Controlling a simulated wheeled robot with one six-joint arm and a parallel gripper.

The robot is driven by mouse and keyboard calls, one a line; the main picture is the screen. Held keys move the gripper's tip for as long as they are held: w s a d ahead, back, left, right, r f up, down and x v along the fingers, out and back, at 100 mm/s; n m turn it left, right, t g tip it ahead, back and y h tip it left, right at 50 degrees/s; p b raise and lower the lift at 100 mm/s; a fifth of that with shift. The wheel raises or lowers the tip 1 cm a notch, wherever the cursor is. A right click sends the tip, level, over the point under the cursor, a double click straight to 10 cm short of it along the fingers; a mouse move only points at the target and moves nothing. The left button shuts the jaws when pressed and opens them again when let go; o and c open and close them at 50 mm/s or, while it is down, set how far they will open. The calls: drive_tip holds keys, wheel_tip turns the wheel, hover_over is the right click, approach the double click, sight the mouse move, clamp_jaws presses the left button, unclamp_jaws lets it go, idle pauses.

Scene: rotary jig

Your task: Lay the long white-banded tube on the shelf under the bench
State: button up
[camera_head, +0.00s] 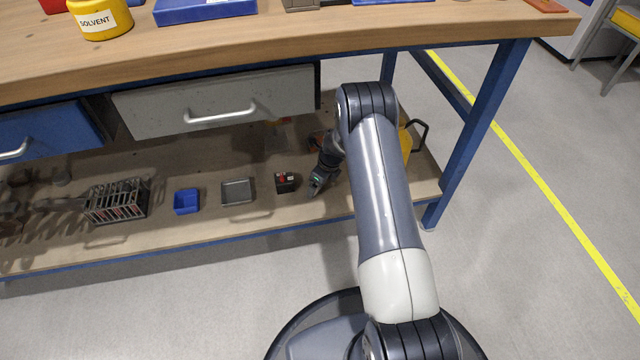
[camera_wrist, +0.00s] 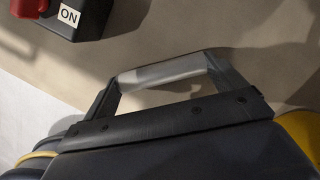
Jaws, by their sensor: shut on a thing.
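In the wrist view my gripper (camera_wrist: 163,78) is shut on a pale grey-white cylindrical piece, which spans between its two dark fingers. I take this piece to be the white-banded tube (camera_wrist: 165,72); its full length does not show. In the head view my gripper (camera_head: 314,191) is under the bench, low over the right part of the lower shelf (camera_head: 255,215). The tube cannot be made out there. Whether the tube touches the shelf, I cannot tell.
A black box with a red top (camera_head: 285,181), marked ON in the wrist view (camera_wrist: 72,16), stands left of my gripper. Further left are a grey tray (camera_head: 237,192), a blue bin (camera_head: 187,201) and a wire rack (camera_head: 116,201). Drawers (camera_head: 215,102) hang above. A blue leg (camera_head: 481,130) stands right.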

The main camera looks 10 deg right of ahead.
drive_tip(key=shift+f, duration=0.15)
drive_tip(key=o, duration=0.8)
drive_tip(key=shift+o, duration=0.2)
drive_tip(key=p+v, duration=0.4)
drive_tip(key=v, duration=0.8)
drive_tip(key=shift+r+p, duration=0.2)
drive_tip(key=shift+p, duration=0.1)
